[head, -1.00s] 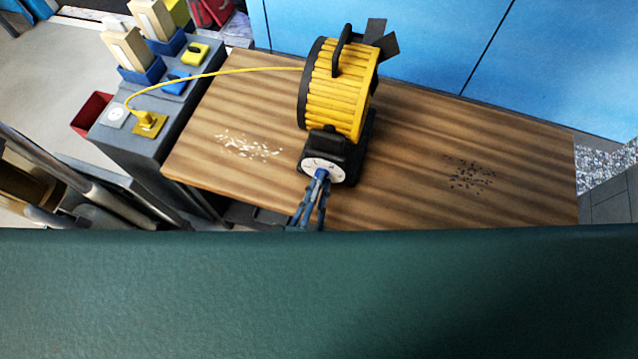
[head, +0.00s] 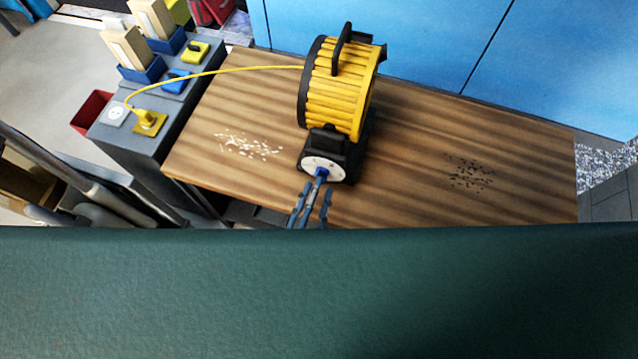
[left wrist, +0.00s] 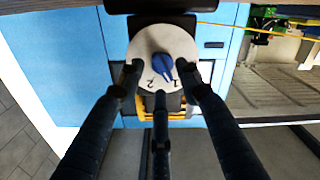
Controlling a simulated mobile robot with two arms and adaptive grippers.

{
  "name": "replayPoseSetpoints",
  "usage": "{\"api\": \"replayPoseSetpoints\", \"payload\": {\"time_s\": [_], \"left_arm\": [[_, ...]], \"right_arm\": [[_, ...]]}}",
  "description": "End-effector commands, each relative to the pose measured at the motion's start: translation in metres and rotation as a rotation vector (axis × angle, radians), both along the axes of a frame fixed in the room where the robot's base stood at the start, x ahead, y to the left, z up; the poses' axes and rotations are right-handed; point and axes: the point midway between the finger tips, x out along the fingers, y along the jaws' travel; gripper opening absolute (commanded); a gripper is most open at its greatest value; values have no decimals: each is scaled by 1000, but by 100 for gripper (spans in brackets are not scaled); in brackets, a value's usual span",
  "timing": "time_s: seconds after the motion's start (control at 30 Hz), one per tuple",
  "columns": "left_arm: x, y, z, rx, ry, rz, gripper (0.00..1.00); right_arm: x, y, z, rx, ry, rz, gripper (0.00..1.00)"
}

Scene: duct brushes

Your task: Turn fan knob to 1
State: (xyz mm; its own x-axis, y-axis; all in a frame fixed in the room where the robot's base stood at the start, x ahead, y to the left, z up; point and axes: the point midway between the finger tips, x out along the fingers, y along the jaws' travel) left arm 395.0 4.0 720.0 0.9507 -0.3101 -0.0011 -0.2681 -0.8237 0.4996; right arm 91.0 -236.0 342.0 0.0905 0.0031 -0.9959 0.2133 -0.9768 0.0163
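The yellow fan (head: 338,88) stands on a wooden table, with a white dial (head: 332,165) on its black base. The blue fan knob (head: 321,172) sits on the dial; in the left wrist view the knob (left wrist: 163,66) is teardrop-shaped, its lower end beside the numeral 1. The numeral 2 shows left of it. My left gripper (head: 314,192) is in front of the dial. In the left wrist view its fingers (left wrist: 160,76) are spread and empty, with one on each side of the knob and one below. Contact with the dial cannot be told. My right gripper is not in view.
The wooden table (head: 420,130) has white bits (head: 248,145) left of the fan and dark bits (head: 468,175) at right. A yellow cord (head: 215,73) runs from the fan to a yellow plug (head: 148,121) on a grey cabinet. A green surface (head: 320,295) fills the foreground.

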Motion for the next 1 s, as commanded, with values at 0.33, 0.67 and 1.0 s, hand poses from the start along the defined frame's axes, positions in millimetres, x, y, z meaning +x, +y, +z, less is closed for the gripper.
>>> {"api": "replayPoseSetpoints", "payload": {"time_s": [0.33, 0.67, 1.0], "left_arm": [[-71, 22, -1, 1, 5, -2, 35], [-94, 30, 0, 1, 2, -1, 35], [-94, 30, 0, 1, 2, -1, 35]], "right_arm": [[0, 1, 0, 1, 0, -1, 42], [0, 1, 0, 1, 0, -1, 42], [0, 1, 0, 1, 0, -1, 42]]}}
